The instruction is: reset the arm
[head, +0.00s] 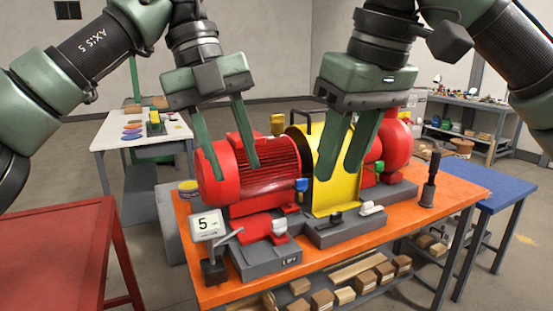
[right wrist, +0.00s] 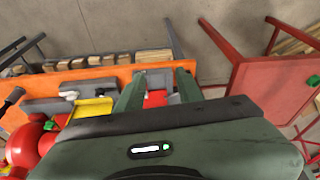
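My left gripper (head: 236,171) is in front of and above the red motor (head: 265,165) in the head view. Its two fingers are spread and point down, with nothing held between them. My right gripper (head: 337,174) hangs in front of the yellow coupling guard (head: 318,197); its fingers are apart and hide part of the guard. In the right wrist view the right gripper (right wrist: 160,72) also shows its fingers apart and empty, over the orange bench. Whether either gripper touches the parts behind it is hard to tell.
A red table (head: 50,250) stands left, a blue table (head: 485,190) right, a white table (head: 115,135) behind.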

